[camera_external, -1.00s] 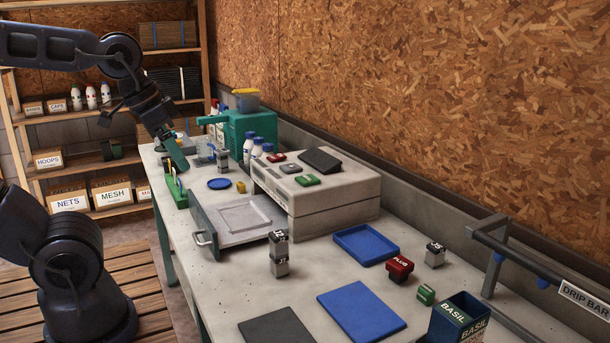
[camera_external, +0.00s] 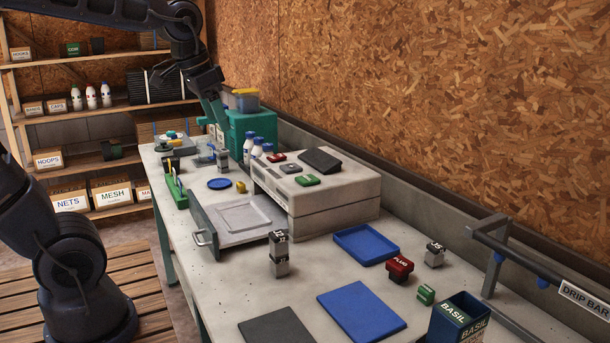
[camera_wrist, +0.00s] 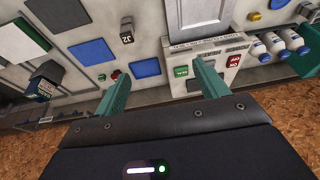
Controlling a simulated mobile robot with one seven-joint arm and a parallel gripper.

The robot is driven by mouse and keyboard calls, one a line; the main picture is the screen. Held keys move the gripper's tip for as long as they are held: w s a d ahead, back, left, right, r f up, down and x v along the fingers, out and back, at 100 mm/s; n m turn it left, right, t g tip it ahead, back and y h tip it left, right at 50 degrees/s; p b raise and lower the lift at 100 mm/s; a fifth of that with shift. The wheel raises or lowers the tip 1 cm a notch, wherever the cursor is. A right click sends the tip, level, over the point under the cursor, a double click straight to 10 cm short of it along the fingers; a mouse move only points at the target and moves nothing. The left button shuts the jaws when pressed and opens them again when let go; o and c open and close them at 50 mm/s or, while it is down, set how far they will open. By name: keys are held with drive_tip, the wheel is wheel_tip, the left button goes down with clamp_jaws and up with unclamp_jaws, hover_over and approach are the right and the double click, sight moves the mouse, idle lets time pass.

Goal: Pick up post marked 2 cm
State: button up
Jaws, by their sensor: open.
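A dark-topped grey post (camera_external: 279,253) stands upright on the bench in front of the grey box; its label looks like 12 or 1.2. It also shows near the top of the wrist view (camera_wrist: 127,30). A shorter similar block (camera_external: 434,254) stands at the right, its label unclear. Another small grey post (camera_external: 222,159) stands farther back, its marking too small to read. I cannot read "2 cm" on any of them. My gripper (camera_external: 217,113) is high at the back near the teal machine. In the wrist view its teal fingers (camera_wrist: 160,88) are apart and empty.
A grey box (camera_external: 335,205) with buttons and an open drawer (camera_external: 240,215) takes up mid-bench. A blue tray (camera_external: 365,244), red plug block (camera_external: 399,268), blue mat (camera_external: 360,311) and basil box (camera_external: 459,318) lie nearer. A drip bar (camera_external: 540,270) runs along the right.

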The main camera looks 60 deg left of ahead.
drive_tip(key=w+a+g, duration=0.1)
drive_tip(key=w+a, duration=1.2)
drive_tip(key=w+a+f+g, duration=0.15)
drive_tip(key=w+a, duration=0.25)
drive_tip(key=a, duration=0.4)
drive_tip(key=w+a+f, duration=0.2)
drive_tip(key=w+a, duration=0.2)
drive_tip(key=a, duration=0.5)
drive_tip(key=n+g, duration=0.1)
approach(222, 160)
drive_tip(key=shift+w+a+r+h, duration=0.1)
drive_tip(key=shift+w+a+h, duration=0.05)
drive_tip(key=shift+w+a, duration=0.3)
drive_tip(key=shift+w+a+h, duration=0.15)
drive_tip(key=shift+w+a, duration=0.15)
drive_tip(key=shift+a, duration=0.25)
drive_tip(key=shift+s+a+f, duration=0.1)
drive_tip(key=shift+a+f, duration=0.05)
drive_tip(key=shift+f, duration=0.3)
wheel_tip(222, 160, down, 10)
drive_tip(key=shift+s+f, duration=0.1)
drive_tip(key=shift+s, duration=0.05)
drive_tip(key=shift+c, duration=0.2)
drive_tip(key=c, duration=1.1)
